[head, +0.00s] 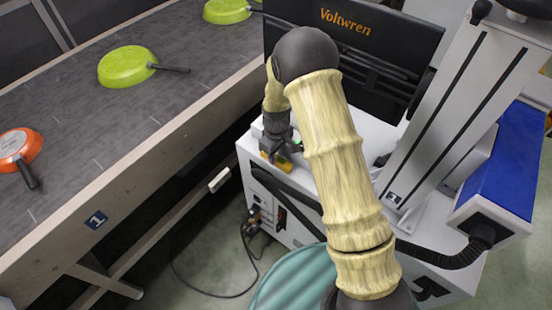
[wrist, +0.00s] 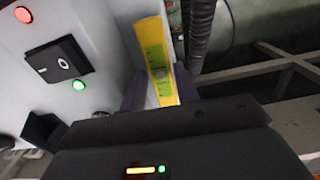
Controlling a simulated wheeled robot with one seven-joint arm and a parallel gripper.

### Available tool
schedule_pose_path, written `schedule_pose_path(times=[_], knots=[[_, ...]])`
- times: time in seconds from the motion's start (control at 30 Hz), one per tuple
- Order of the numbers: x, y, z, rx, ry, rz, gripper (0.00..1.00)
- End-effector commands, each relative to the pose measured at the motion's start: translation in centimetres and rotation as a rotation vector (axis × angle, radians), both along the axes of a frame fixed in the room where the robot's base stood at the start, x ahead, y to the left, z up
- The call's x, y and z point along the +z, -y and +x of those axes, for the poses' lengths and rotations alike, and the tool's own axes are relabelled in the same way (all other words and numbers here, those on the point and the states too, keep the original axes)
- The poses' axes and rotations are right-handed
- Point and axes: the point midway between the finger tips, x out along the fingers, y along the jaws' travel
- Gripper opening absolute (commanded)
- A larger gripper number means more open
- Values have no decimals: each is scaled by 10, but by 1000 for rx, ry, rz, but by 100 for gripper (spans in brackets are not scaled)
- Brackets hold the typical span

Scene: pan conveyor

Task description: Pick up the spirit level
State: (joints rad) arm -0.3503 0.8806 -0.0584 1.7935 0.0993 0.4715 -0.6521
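The spirit level (wrist: 158,62) is a yellow bar with a green face and a round vial. In the wrist view it stands out lengthwise beyond my gripper (wrist: 161,92), between the two dark fingers, which appear to touch its sides. In the head view the spirit level (head: 276,164) shows as a small yellow-orange piece at the left edge of the white cabinet, below my gripper (head: 277,150). My gripper points down there and appears shut on the level. The near end of the level is hidden by the gripper body, and I cannot tell whether it still touches the cabinet.
The white cabinet (head: 258,176) carries a black Voltwren screen (head: 350,55) behind my arm. At left, a conveyor (head: 75,105) carries green pans (head: 127,66) and an orange pan (head: 17,147).

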Motion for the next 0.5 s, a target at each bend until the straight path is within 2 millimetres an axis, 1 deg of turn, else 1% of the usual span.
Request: schedule_pose_path(times=[0.1,0.5], knots=[[-7,-1,0,1,1,1,31],[-7,-1,0,2,1,0,31]])
